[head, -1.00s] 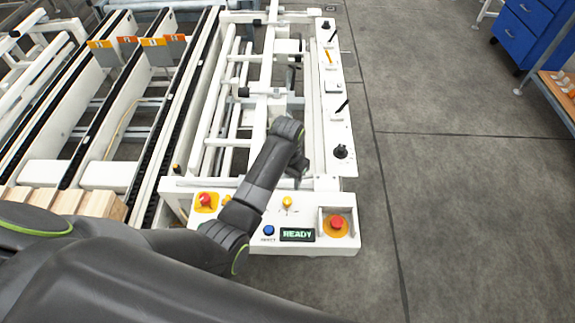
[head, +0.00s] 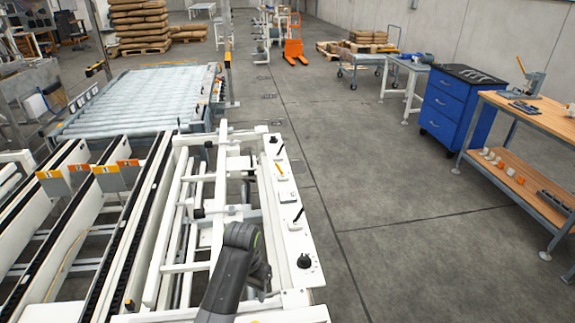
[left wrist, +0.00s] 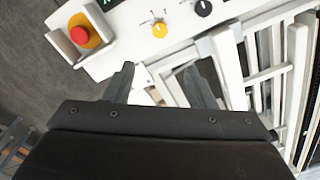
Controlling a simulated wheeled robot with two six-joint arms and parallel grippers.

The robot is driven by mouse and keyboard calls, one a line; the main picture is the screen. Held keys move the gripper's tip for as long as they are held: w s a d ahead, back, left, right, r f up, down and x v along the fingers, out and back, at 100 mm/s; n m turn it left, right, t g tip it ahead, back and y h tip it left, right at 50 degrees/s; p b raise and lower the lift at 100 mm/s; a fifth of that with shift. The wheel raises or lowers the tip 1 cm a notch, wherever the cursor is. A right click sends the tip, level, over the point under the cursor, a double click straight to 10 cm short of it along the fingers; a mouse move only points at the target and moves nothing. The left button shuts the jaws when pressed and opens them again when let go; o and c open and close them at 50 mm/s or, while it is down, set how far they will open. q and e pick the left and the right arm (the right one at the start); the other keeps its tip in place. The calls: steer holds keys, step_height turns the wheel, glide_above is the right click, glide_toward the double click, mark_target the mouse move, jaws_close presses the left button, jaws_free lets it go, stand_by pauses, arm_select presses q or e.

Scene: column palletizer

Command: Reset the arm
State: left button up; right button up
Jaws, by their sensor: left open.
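My left arm comes up from the bottom of the head view over the white machine frame, its gripper (head: 264,278) partly hidden behind the wrist. In the left wrist view my left gripper (left wrist: 162,82) is open, with two dark fingers apart and nothing between them. Beyond the fingertips is the white control panel (left wrist: 122,48). It carries a red push button (left wrist: 80,37) on a yellow base, a small yellow switch (left wrist: 160,28) and a black knob (left wrist: 203,8). The fingers appear clear of these controls. My right gripper is not in view.
A white side panel (head: 278,213) with black knobs and levers runs along the machine's right edge. Conveyor rails with orange and yellow tags (head: 107,169) lie to the left, a roller conveyor (head: 145,95) behind. A blue cabinet (head: 455,112) and wooden workbench (head: 530,115) stand right. The grey floor between is clear.

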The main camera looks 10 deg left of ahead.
arm_select(q)
steer(key=s+a+f+n+t, duration=0.1)
steer(key=s+a+f, duration=0.1)
steer(key=s+a, duration=0.35)
steer(key=s+a+f+n+t, duration=0.1)
steer(key=s+a+f, duration=0.25)
steer(key=s, duration=0.35)
steer(key=s+a+r+n+t+y, duration=0.1)
steer(key=s+a+r, duration=0.2)
steer(key=s, duration=0.6)
steer(key=s+a+r+n+t+y, duration=0.1)
steer(key=s+a+r, duration=0.25)
steer(key=s, duration=0.45)
step_height(320, 180, down, 28)
steer(key=a+g+b, duration=0.1)
steer(key=g+b, duration=0.1)
steer(key=b, duration=0.3)
steer(key=s+f+b, duration=0.2)
steer(key=s+f, duration=0.5)
steer(key=f, duration=0.4)
steer(key=s+d+f+h+b, duration=0.1)
steer(key=s+f+b, duration=0.1)
steer(key=s+f, duration=0.6)
step_height(320, 180, down, 3)
steer(key=shift+r+g+b, duration=0.1)
steer(key=shift+g+b, duration=0.2)
steer(key=shift+g, duration=0.1)
